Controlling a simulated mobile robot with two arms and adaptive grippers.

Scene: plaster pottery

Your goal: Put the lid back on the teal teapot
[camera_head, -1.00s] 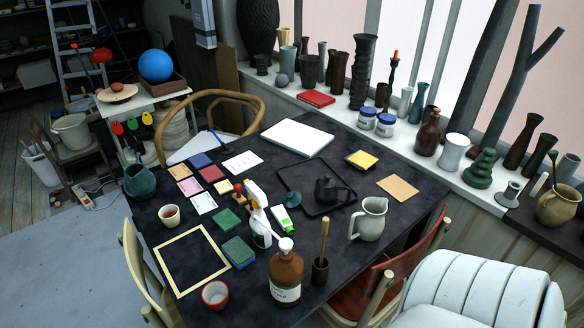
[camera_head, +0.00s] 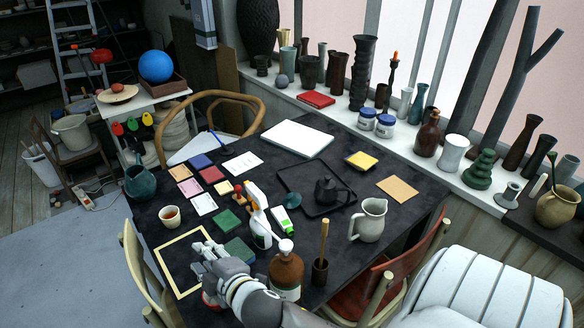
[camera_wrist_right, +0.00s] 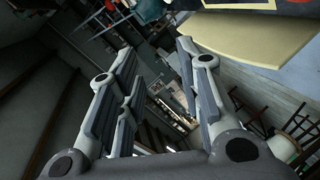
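The teal teapot (camera_head: 139,183) stands at the left corner of the dark table in the head view, and its top looks open. A small teal lid (camera_head: 292,199) with a knob lies on the table just left of the black tray. My right gripper (camera_head: 203,250) is over the near part of the table, above the cream frame and the green block, apart from both lid and teapot. In the right wrist view the fingers (camera_wrist_right: 157,55) stand apart with nothing between them. My left gripper is not in view.
A black teapot (camera_head: 331,190) stands on the black tray (camera_head: 288,177). A spray bottle (camera_head: 262,226), a brown bottle (camera_head: 286,267) and a cream jug (camera_head: 369,221) stand nearby. A small cup (camera_head: 170,216) and flat cards lie between teal teapot and lid.

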